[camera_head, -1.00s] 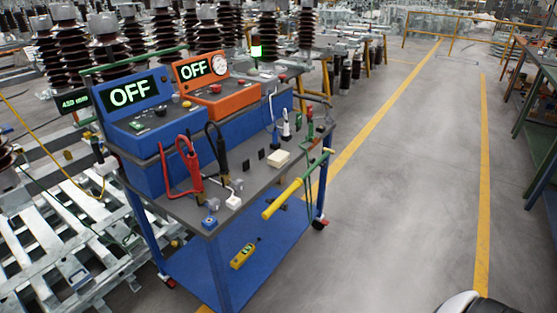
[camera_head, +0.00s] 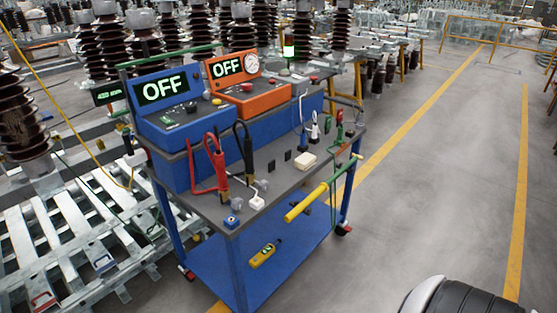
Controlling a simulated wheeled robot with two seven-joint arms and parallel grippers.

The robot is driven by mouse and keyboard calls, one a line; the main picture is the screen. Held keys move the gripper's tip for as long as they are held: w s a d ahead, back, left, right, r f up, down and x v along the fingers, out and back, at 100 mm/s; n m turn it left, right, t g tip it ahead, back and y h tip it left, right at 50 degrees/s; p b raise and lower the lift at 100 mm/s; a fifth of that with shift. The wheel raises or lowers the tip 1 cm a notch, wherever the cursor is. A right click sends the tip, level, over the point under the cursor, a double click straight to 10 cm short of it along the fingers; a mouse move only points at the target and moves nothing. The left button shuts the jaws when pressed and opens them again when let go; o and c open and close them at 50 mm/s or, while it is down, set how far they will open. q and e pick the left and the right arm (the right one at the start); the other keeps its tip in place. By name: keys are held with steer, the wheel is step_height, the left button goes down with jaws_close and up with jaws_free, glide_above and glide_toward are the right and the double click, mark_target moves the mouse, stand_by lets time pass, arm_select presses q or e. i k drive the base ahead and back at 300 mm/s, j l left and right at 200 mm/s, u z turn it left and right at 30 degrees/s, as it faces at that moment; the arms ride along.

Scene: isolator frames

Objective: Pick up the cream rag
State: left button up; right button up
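A small cream folded piece (camera_head: 306,161), which looks like the cream rag, lies on the grey top of the blue trolley (camera_head: 213,211), towards its right part. It appears flat and nothing covers it. Neither of my grippers shows in the head view. A white and black rounded part, probably mine, shows at the bottom right.
A blue OFF box (camera_head: 178,131) and an orange OFF box (camera_head: 262,102) stand on the trolley's raised back. Red and black clamps (camera_head: 211,163) stand left of the rag. A yellow-handled rod (camera_head: 306,202) juts over the front edge. Floor to the right is clear.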

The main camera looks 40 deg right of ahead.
mark_target(306, 160)
steer(key=l+u, duration=0.25)
steer(key=l, duration=0.45)
steer(key=l+u, duration=0.2)
steer(key=l, duration=0.45)
steer(key=k+l+u, duration=0.25)
steer(key=l, duration=0.4)
steer(key=i+l, duration=0.05)
steer(key=i, duration=0.05)
